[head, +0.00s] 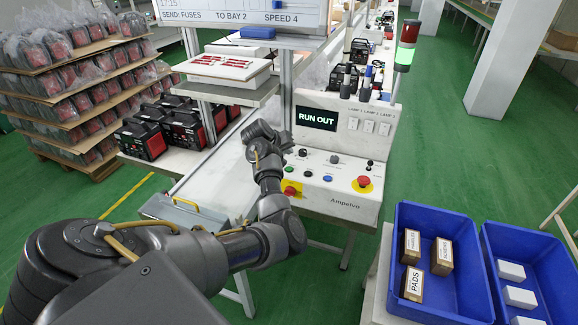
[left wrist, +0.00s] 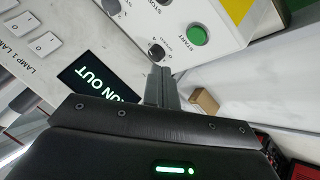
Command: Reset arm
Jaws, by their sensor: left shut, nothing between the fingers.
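My left arm reaches in from the left in the head view, and its gripper (head: 285,147) is at the left edge of the white control panel (head: 345,208). In the left wrist view the gripper fingers (left wrist: 160,86) are pressed together and empty. Their tips are close to a black knob (left wrist: 157,52) beside the green START button (left wrist: 197,35); I cannot tell whether they touch it. The panel's screen (head: 316,118) reads RUN OUT. My right gripper is not in view.
Blue crates (head: 400,212) with small boxes stand at the right. A red emergency button (head: 364,181) is on the panel. Black-and-red machines (head: 143,141) line the conveyor at left. Green floor is open at right.

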